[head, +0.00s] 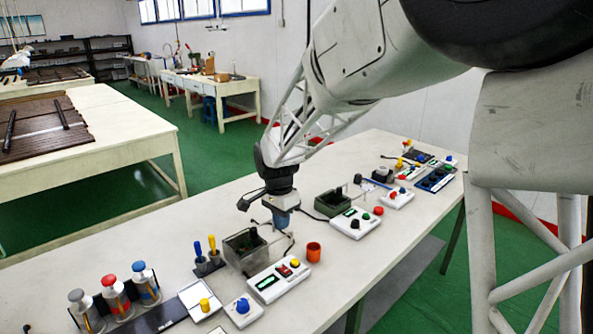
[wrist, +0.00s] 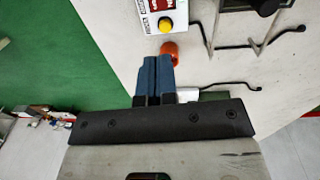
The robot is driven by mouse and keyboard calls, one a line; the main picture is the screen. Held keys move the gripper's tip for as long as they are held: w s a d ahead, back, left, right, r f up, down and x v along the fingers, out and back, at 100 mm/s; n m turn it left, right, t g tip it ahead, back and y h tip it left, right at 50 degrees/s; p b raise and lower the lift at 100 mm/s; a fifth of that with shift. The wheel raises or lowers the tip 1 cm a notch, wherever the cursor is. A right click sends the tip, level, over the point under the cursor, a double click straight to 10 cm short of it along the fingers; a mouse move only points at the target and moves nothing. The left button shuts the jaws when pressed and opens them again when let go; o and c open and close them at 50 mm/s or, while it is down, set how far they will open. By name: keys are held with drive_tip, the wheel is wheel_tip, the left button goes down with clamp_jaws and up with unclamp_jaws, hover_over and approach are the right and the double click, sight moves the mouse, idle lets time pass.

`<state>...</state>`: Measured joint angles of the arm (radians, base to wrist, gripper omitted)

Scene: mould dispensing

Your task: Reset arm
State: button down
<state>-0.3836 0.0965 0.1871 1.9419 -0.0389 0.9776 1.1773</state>
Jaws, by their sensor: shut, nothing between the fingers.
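My gripper (head: 281,219) hangs over the middle of the white bench, its blue fingers pointing down. In the wrist view the two blue fingers (wrist: 153,76) are pressed together with nothing between them. An orange cup (head: 314,252) stands on the bench to the right of my gripper in the head view. In the wrist view the orange cup (wrist: 170,52) shows just beyond the fingertips, partly hidden by them. I cannot tell the exact height of the fingers above the bench.
A control box with a yellow button (head: 278,281), a clear-walled dark container (head: 245,250) and a second control box (head: 356,222) stand close by. Several capped bottles (head: 115,297) stand at the front left. Bare bench (head: 350,265) lies right of the cup.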

drive_tip(key=s+d+r+n+t, duration=0.1)
drive_tip(key=s+d+r+n, duration=0.1)
drive_tip(key=s+d+r, duration=0.4)
drive_tip(key=s+d+r+n, duration=0.2)
drive_tip(key=s+d+r, duration=0.1)
drive_tip(key=s+d, duration=0.55)
drive_tip(key=s+d+n, duration=0.1)
drive_tip(key=s+d, duration=0.2)
drive_tip(key=s, duration=0.3)
drive_tip(key=s+d+n+t, duration=0.1)
drive_tip(key=s+d+n, duration=0.1)
drive_tip(key=s+d, duration=0.2)
drive_tip(key=s+d+n+t, duration=0.1)
drive_tip(key=s+d, duration=0.3)
drive_tip(key=s, duration=0.6)
drive_tip(key=shift+f+n, duration=0.2)
drive_tip(key=shift+n, duration=0.1)
